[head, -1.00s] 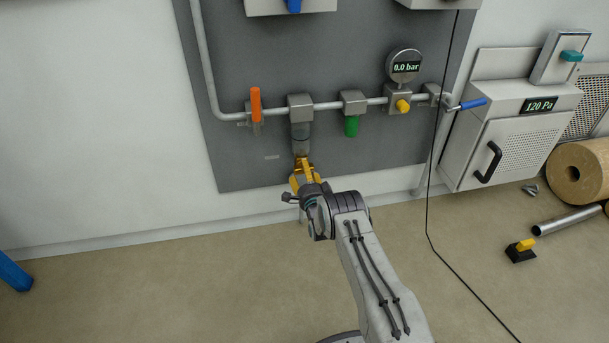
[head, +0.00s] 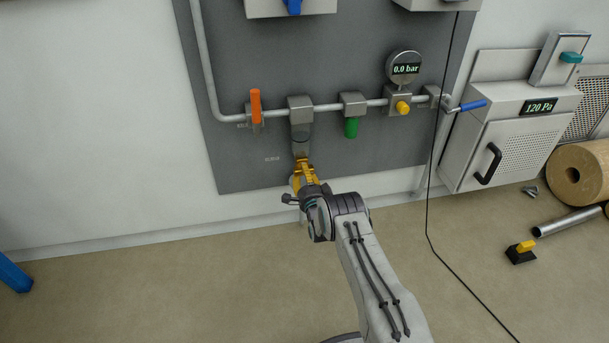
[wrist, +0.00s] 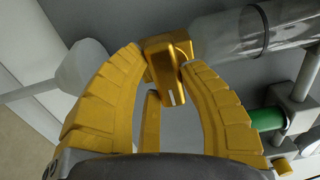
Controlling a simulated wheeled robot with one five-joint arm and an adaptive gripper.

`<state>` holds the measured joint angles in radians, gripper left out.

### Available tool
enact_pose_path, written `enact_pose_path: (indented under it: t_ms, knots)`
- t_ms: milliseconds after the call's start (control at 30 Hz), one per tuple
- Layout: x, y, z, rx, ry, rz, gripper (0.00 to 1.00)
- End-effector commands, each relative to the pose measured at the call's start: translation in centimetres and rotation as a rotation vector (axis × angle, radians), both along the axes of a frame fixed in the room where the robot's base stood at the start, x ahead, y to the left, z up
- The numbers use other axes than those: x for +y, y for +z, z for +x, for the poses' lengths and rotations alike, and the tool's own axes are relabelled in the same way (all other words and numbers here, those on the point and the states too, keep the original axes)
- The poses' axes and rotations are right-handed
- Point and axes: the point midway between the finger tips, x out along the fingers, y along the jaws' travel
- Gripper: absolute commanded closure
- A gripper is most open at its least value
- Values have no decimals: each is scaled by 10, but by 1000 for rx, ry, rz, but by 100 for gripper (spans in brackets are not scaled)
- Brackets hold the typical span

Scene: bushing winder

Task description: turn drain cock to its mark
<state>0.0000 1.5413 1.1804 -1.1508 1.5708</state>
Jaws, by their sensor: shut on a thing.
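The drain cock (wrist: 165,58) is a small yellow block with a short white line on its face, seen in the wrist view. It sits at the end of a clear bowl (wrist: 228,35). My gripper (wrist: 163,66) has its yellow fingers shut on the cock, one on each side. In the head view my gripper (head: 304,172) is directly below the bowl (head: 301,141), which hangs from a grey block on the pipe. The cock is hard to tell from my yellow fingers there. I cannot make out a separate fixed mark.
An orange handle (head: 256,105) is left of the bowl. A green part (head: 352,127), a yellow knob (head: 402,107) and a gauge reading 0.0 bar (head: 406,67) are to its right. A grey funnel-like part (wrist: 83,65) is close to my left finger.

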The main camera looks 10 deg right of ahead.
Motion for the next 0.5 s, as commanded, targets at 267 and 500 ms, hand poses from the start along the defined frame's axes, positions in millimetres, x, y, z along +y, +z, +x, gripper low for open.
enact_pose_path:
  t_ms: [267, 500]
  knots:
    - [0, 0, 0, 0, -1, -59, 96]
    - [-1, 1, 0, 0, -2, -230, 96]
